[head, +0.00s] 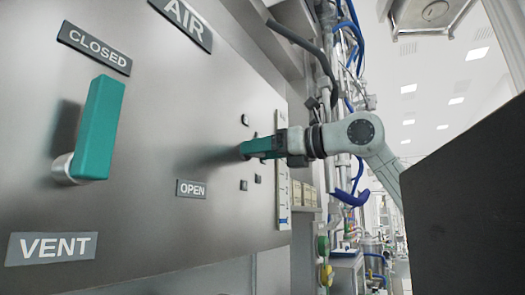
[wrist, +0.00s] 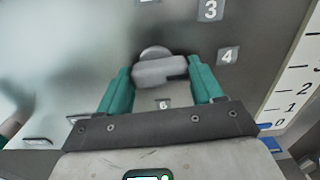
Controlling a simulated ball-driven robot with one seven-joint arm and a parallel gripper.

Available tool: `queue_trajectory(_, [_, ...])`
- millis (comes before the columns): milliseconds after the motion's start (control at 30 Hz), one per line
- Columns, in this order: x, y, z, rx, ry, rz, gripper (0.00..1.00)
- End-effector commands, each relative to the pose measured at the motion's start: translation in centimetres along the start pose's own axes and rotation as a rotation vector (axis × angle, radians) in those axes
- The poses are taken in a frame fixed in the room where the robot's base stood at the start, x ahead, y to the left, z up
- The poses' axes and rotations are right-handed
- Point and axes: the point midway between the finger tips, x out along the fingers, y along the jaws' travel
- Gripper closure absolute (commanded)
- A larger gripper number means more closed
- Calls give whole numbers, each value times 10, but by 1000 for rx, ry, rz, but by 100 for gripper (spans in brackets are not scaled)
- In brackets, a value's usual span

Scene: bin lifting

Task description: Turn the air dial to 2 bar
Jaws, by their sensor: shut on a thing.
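The air dial (wrist: 158,70) is a grey knob with a bar-shaped grip on the steel panel. In the wrist view my gripper (wrist: 160,74) has its teal fingers on the left and right ends of the bar, shut on it. The bar lies nearly level, with a dark mark near its right end. Number plates 3 (wrist: 210,9), 4 (wrist: 228,56) and 6 (wrist: 164,104) show around the dial. The 2 cannot be read. In the head view my gripper (head: 243,149) reaches the panel from the right, and its fingers hide the dial.
A vertical scale (wrist: 295,85) stands right of the dial, with a blue marker (wrist: 268,127) near 0. A teal vent lever (head: 98,128) stands out from the panel at left, near the CLOSED plate (head: 94,51). Pipes and hoses (head: 345,60) run beyond the panel's edge.

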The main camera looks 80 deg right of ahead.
Motion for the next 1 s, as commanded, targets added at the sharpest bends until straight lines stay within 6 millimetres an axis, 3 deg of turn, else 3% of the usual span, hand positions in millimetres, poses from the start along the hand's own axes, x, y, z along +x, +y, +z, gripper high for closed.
queue_trajectory(1000, [0,1,5,-896,-2,-3,64])
